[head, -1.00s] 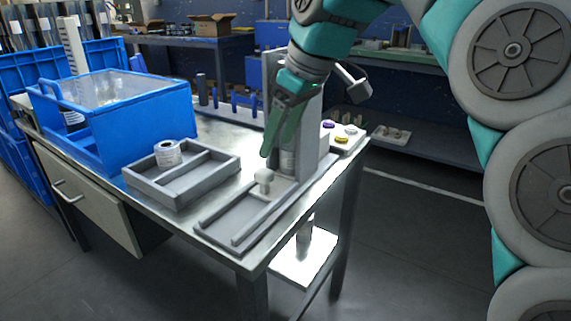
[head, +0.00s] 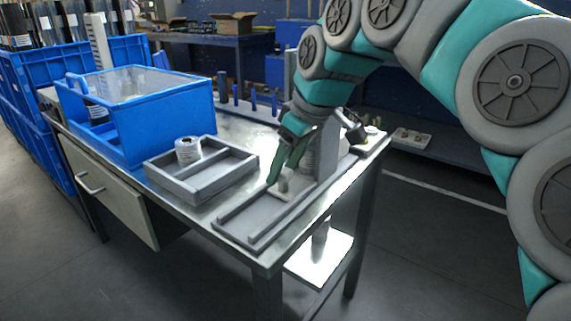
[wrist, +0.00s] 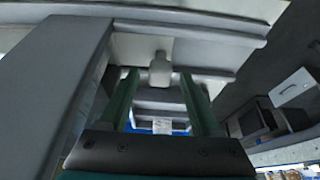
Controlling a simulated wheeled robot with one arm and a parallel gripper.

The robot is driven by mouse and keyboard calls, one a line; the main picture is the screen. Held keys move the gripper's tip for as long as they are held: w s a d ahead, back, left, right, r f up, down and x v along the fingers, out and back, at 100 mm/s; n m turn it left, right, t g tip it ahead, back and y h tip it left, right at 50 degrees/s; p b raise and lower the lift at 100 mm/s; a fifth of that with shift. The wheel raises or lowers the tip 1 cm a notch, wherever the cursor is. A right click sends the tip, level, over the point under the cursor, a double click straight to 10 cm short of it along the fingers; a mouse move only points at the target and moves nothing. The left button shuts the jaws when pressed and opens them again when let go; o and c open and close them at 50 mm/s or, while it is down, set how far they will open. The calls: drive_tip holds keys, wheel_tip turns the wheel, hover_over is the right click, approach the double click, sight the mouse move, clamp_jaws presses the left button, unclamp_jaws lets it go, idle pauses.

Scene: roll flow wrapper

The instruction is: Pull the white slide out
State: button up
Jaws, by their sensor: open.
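The white slide (wrist: 192,50) is a flat plate with an upright pale knob, and it lies between the rails of a grey track (head: 247,220) on the metal table. In the head view the knob (head: 284,184) is partly hidden by my gripper's green fingers. My gripper (head: 283,170) points down at the knob with its fingers apart. In the wrist view the knob (wrist: 160,70) stands between the two open fingertips (wrist: 159,76), with gaps on both sides. Contact with the knob does not show.
A grey upright housing (head: 328,150) stands close behind the gripper. A grey divided tray (head: 207,190) holding a white roll (head: 188,150) sits left of the track. A blue bin (head: 150,125) stands further left. The track's front part is clear.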

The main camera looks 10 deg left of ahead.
drive_tip(key=shift+c, duration=0.3)
clamp_jaws()
idle(1.1)
